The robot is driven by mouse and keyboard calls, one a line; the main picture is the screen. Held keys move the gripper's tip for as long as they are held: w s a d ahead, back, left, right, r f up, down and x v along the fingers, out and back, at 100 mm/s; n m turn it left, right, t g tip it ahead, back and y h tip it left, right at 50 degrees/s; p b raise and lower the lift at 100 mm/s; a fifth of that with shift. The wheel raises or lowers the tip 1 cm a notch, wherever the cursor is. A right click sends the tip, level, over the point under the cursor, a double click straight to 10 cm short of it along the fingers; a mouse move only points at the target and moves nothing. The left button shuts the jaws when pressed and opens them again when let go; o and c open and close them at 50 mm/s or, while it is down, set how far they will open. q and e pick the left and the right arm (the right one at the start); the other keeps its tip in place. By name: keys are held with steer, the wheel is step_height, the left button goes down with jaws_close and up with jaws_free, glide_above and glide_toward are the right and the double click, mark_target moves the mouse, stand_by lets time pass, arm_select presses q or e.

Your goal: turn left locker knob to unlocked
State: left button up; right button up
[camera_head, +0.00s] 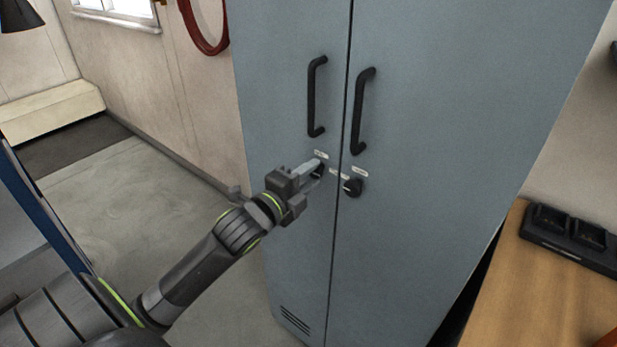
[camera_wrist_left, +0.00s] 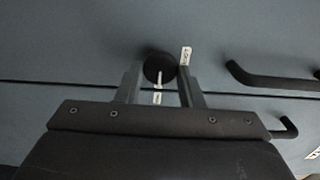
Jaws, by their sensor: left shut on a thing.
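The left locker knob (camera_head: 319,171) is a round black knob on the left grey locker door, below that door's black handle (camera_head: 316,97). My left gripper (camera_head: 314,169) is shut on it and partly hides it in the head view. In the left wrist view the knob (camera_wrist_left: 156,62) sits between the two fingers of my left gripper (camera_wrist_left: 160,76). A white mark on the knob points down in that view, towards a small white label (camera_wrist_left: 157,97). Another label (camera_wrist_left: 186,55) lies to its right. The label text is too small to read. My right gripper is not in view.
The right door has a similar black knob (camera_head: 352,187) and handle (camera_head: 362,110), close beside the left ones. Both doors are closed. A wooden bench (camera_head: 545,285) with a black device (camera_head: 570,238) stands at the right. Open floor (camera_head: 130,205) lies at the left.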

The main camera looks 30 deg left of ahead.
arm_select(q)
steer(key=o, duration=0.9)
steer(key=shift+s+a+p, duration=0.2)
steer(key=shift+s+p, duration=0.1)
steer(key=shift+s, duration=2.6)
steer(key=shift+s+a+p, duration=0.25)
steer(key=shift+s+p, duration=0.05)
steer(key=shift+s, duration=2.6)
steer(key=shift+s+a+p, duration=0.2)
steer(key=shift+s+p, duration=0.1)
steer(key=shift+s, duration=2.6)
steer(key=shift+f, duration=0.1)
